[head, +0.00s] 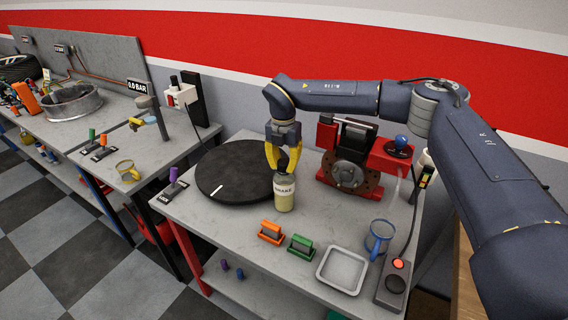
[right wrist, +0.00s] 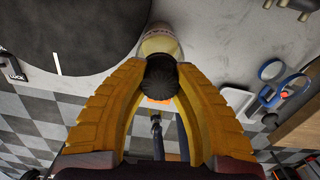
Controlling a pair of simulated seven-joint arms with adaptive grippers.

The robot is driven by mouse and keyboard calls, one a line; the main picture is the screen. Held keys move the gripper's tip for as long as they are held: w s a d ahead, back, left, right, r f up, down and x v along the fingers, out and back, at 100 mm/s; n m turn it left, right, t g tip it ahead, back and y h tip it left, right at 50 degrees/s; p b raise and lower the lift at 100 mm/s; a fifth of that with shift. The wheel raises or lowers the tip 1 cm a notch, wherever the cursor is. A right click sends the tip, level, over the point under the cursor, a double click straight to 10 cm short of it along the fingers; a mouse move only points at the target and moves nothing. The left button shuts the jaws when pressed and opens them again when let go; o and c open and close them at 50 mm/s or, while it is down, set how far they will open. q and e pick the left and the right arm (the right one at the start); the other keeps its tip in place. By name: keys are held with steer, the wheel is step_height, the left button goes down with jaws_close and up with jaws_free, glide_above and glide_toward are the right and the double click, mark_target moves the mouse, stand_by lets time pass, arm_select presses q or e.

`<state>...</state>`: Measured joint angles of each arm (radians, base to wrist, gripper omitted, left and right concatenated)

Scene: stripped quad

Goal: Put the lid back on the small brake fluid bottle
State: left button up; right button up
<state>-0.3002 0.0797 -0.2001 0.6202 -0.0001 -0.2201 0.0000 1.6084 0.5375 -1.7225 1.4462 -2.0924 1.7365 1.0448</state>
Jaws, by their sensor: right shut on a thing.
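The small brake fluid bottle (head: 284,194), pale with a white label and yellowish contents, stands upright on the grey workbench at the right edge of a black round turntable. My right gripper (head: 283,166) points down right over the bottle's neck. In the right wrist view, its yellow fingers (right wrist: 161,68) are shut on the black round lid (right wrist: 161,79). The bottle top (right wrist: 160,42) shows just beyond the lid, which overlaps it; I cannot tell whether they touch. My left gripper is not in view.
The black turntable (head: 225,175) lies left of the bottle. A red machine (head: 355,160) stands at the right behind it. Orange (head: 271,232) and green (head: 301,245) blocks, a square tray (head: 342,286) and a blue mug (head: 379,238) are in front and right.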

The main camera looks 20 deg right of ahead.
stand_by(0.8)
steer(key=o, duration=1.5)
steer(key=shift+c, duration=0.2)
steer(key=shift+r, duration=0.1)
steer(key=shift+r, duration=3.3)
jaws_close()
steer(key=shift+f, duration=2.6)
